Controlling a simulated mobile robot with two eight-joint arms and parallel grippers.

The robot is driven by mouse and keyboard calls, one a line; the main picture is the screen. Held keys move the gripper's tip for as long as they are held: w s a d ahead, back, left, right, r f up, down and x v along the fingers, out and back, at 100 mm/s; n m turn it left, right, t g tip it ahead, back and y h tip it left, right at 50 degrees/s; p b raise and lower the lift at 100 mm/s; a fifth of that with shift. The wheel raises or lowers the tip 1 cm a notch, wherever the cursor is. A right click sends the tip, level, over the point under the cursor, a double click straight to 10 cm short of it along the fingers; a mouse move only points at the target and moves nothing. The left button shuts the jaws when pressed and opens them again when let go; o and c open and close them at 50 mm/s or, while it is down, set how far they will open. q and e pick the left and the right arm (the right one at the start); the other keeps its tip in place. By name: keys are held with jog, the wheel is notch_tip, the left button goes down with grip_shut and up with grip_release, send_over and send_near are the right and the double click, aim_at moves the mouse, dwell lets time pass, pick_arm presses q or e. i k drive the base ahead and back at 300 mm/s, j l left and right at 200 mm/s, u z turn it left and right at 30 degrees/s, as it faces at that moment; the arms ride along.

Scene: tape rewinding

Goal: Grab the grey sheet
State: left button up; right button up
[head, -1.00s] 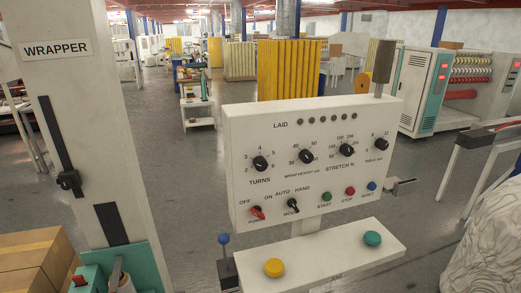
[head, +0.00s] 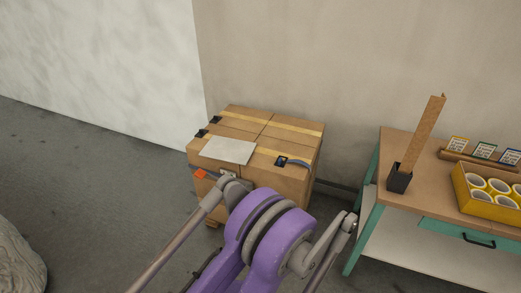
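A light grey sheet (head: 228,150) lies flat on top of a block of cardboard boxes (head: 292,140) near the wall. Its near edge comes close to the front edge of the box top. A purple jointed part with grey rods stands in the near foreground and hides part of the boxes' front below the sheet. I cannot tell whether this part is mine. I make out no gripper fingers in the head view, and nothing is seen gripping the sheet.
Dark clips and an orange tag (head: 200,174) are on the boxes. At right is a bench (head: 409,149) with a dark holder (head: 399,180), a tall brown strip and a yellow box (head: 490,207) of rolls. Grey floor (head: 90,160) lies open at left. A pale wrapped bulk (head: 18,262) is bottom left.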

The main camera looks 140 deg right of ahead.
aim_at(224, 149)
jog(key=z, duration=4.3)
jog(key=i+u, duration=0.2)
jog(key=i, duration=0.25)
jog(key=i+l+u, duration=0.2)
jog(key=i, duration=0.25)
jog(key=i+l+u, duration=0.15)
jog(key=i, duration=0.3)
jog(key=i+l+u, duration=0.2)
jog(key=i, duration=0.2)
